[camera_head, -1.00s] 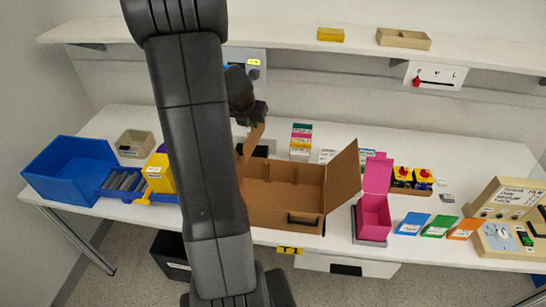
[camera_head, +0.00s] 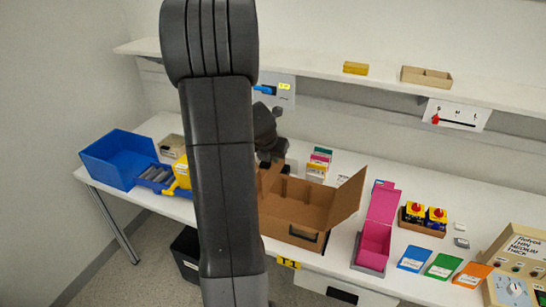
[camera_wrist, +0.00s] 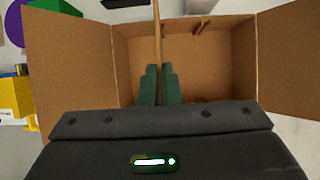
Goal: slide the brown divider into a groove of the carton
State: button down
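The open brown carton (camera_head: 287,226) stands on the table, its right flap (camera_head: 349,199) spread outward. The wrist view looks down into the carton (camera_wrist: 215,65), with a flap on each side and small ribs (camera_wrist: 201,27) at the far wall. My gripper (camera_wrist: 158,72) is shut on the brown divider (camera_wrist: 157,32), which shows as a thin upright edge running away from the fingers. In the head view, my gripper (camera_head: 270,155) is over the carton's back left part, and my arm hides the left side. The divider's lower edge is hidden, so I cannot tell whether it sits in a groove.
A pink box (camera_head: 374,246) stands close to the right of the carton. A blue bin (camera_head: 118,160) and a yellow holder (camera_head: 181,176) are on the left. Small colored cards (camera_head: 318,163) stand behind the carton. A shelf (camera_head: 330,78) runs above the table.

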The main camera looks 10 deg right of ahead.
aim_at(273, 183)
notch_tip(273, 183, down, 17)
jog(key=b, duration=1.3)
jog(key=shift+r, duration=0.15)
dwell(0.7)
dwell(0.4)
jog(key=c, duration=1.6)
grip_release()
jog(key=shift+o, duration=0.2)
notch_tip(273, 183, up, 8)
jog(key=p, duration=0.8)
